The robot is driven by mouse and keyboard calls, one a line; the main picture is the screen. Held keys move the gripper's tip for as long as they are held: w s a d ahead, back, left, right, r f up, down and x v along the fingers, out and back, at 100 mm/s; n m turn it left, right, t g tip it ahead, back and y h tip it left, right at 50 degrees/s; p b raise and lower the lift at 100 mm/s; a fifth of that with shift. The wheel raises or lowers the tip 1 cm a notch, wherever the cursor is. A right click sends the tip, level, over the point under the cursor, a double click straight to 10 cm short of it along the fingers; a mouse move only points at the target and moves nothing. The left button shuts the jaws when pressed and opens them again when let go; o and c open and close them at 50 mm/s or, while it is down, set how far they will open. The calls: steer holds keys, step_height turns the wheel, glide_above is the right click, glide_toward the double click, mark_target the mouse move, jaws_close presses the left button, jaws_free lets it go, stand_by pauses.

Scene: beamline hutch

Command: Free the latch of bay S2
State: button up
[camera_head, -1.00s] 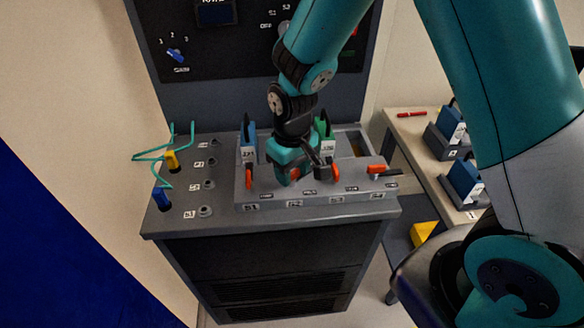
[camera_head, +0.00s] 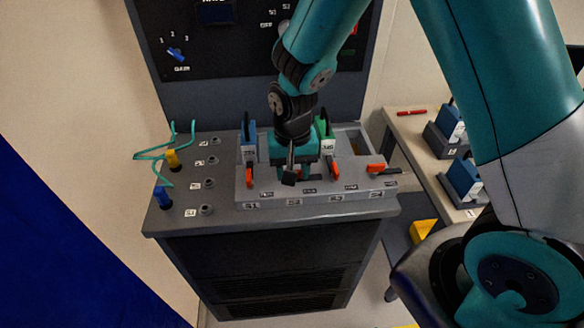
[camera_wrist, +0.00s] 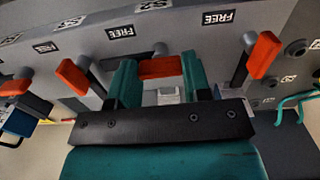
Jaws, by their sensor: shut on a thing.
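Bay S2 lies in the row of bays on the grey bench (camera_head: 222,222), its label (camera_head: 294,202) on the front edge. My gripper (camera_head: 294,177) is over bay S2 and hides its latch in the head view. In the wrist view, the orange S2 latch handle (camera_wrist: 160,67) lies crosswise between my two fingers, which are shut on it. Its full lever angle cannot be told. A FREE label (camera_wrist: 120,32) shows nearby on the panel in the wrist view. What stands in bay S2 is mostly hidden.
Orange latches of S1 (camera_head: 249,178) and S3 (camera_head: 335,173) flank my gripper closely. The S4 latch (camera_head: 376,168) lies sideways. A blue module (camera_head: 248,141) and a green module (camera_head: 326,137) stand behind. Plugs with green cable (camera_head: 172,158) are at left.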

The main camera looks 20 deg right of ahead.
steer(key=shift+w, duration=0.1)
steer(key=o, duration=0.9)
steer(key=shift+r, duration=0.1)
step_height(320, 180, up, 17)
steer(key=shift+r+b, duration=0.15)
steer(key=shift+b, duration=0.4)
steer(key=s+a+n+y, duration=0.1)
steer(key=s+n, duration=0.2)
steer(key=s, duration=0.3)
steer(key=s+a+r+n+y, duration=0.1)
steer(key=s+a+n, duration=0.1)
steer(key=s+n, duration=0.2)
steer(key=s+a+r+n+y, duration=0.1)
steer(key=s+n+y, duration=0.1)
steer(key=s, duration=0.7)
steer(key=shift+s+a+r+n, duration=0.15)
steer(key=shift+a+n, duration=0.25)
steer(key=shift+n, duration=0.4)
